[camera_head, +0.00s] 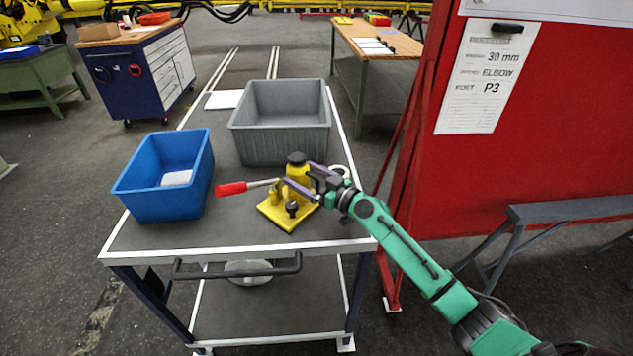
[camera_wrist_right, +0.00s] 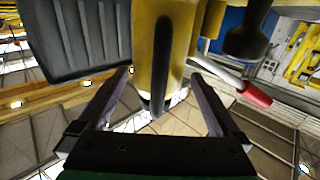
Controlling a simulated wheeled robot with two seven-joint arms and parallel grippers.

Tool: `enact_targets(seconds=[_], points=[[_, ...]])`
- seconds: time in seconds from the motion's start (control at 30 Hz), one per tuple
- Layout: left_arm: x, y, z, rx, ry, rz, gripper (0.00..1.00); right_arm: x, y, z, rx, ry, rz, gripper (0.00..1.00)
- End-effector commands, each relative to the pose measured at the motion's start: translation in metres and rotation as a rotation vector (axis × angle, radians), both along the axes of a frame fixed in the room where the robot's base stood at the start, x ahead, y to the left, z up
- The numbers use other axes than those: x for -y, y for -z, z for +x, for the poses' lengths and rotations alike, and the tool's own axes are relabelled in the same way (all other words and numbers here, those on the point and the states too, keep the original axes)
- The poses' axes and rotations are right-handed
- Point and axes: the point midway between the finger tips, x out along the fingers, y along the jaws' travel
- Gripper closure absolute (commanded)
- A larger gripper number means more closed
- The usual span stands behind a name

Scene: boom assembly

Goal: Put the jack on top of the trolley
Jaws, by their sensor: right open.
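The jack (camera_head: 274,213) is yellow, with a black knob on top and a red-tipped lever pointing left. It stands upright on the trolley's grey top (camera_head: 235,228), right of centre near the front edge. My right gripper (camera_head: 297,178) reaches in from the right at the height of the jack's upper body. In the right wrist view the jack's yellow body (camera_wrist_right: 146,45) stands between the two parted fingers of my right gripper (camera_wrist_right: 160,88). The gripper is open around it; I cannot tell if a finger touches it. My left gripper is not in view.
A blue bin (camera_head: 150,197) with a white item stands on the trolley's left. A grey bin (camera_head: 280,140) stands behind the jack. A white ring (camera_head: 340,169) lies beside the gripper. A red panel (camera_head: 540,150) rises at right. The trolley's front strip is clear.

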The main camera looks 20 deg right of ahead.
Motion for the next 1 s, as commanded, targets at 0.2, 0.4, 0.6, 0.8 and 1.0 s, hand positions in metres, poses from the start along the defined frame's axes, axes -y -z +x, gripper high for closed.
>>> enact_targets(seconds=[0.2, 0.4, 0.6, 0.8, 1.0], points=[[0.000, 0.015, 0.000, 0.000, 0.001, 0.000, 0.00, 0.022, 0.007, -0.036, -0.003, 0.000, -0.005, 0.00], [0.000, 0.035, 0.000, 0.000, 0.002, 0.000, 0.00, 0.043, 0.007, -0.074, -0.002, -0.003, -0.006, 0.00], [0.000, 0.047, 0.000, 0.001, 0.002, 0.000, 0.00, 0.056, 0.004, -0.095, -0.002, -0.001, -0.003, 0.00], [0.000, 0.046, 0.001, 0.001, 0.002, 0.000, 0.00, 0.058, -0.001, -0.098, 0.000, -0.002, -0.002, 0.00], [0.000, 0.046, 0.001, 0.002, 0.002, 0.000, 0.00, 0.058, -0.001, -0.098, 0.001, -0.001, -0.001, 0.00]])
